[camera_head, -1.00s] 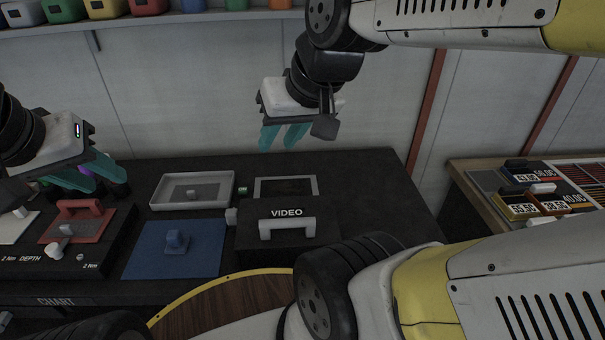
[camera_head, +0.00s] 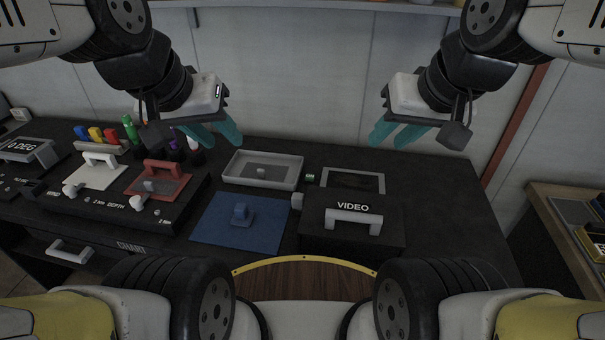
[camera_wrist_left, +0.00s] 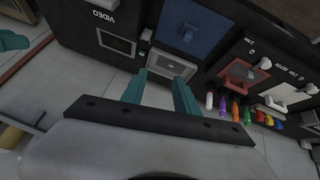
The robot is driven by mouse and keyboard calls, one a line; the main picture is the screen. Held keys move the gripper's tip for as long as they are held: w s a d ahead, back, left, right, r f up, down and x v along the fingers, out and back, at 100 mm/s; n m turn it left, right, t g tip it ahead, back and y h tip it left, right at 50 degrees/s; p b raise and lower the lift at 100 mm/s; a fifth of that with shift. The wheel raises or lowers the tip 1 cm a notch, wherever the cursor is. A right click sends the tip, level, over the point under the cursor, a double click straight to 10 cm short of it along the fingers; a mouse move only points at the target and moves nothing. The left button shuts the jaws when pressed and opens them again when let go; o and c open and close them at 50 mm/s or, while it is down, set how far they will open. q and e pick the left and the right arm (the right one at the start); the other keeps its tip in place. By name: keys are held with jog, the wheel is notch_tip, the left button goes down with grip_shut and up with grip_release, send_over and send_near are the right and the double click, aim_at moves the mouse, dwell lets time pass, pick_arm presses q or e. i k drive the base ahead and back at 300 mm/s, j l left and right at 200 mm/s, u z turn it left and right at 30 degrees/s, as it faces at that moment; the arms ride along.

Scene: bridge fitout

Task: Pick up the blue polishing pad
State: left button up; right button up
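The blue polishing pad (camera_head: 217,224) is a flat blue square with a raised blue knob (camera_head: 241,214) in its middle. It lies on the dark worktop, left of the black VIDEO box, and also shows in the left wrist view (camera_wrist_left: 207,23). My left gripper (camera_head: 216,137) is open and empty, raised behind the pad near the grey tray. Its two teal fingers stand apart in the left wrist view (camera_wrist_left: 160,92). My right gripper (camera_head: 397,137) is raised behind the VIDEO box, with its teal fingers apart and nothing between them.
The black VIDEO box (camera_head: 325,238) with a light handle stands right of the pad. A grey tray (camera_head: 232,178) lies behind the pad. A DEPTH panel (camera_head: 110,208) holding a red handled plate (camera_head: 172,188) stands to the left. The worktop's right end is clear.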

aim_at(243, 217)
jog(key=k+l+u, duration=0.1)
jog(key=l+u, duration=0.3)
jog(key=k+l+u, duration=0.15)
jog(key=l+u, duration=0.25)
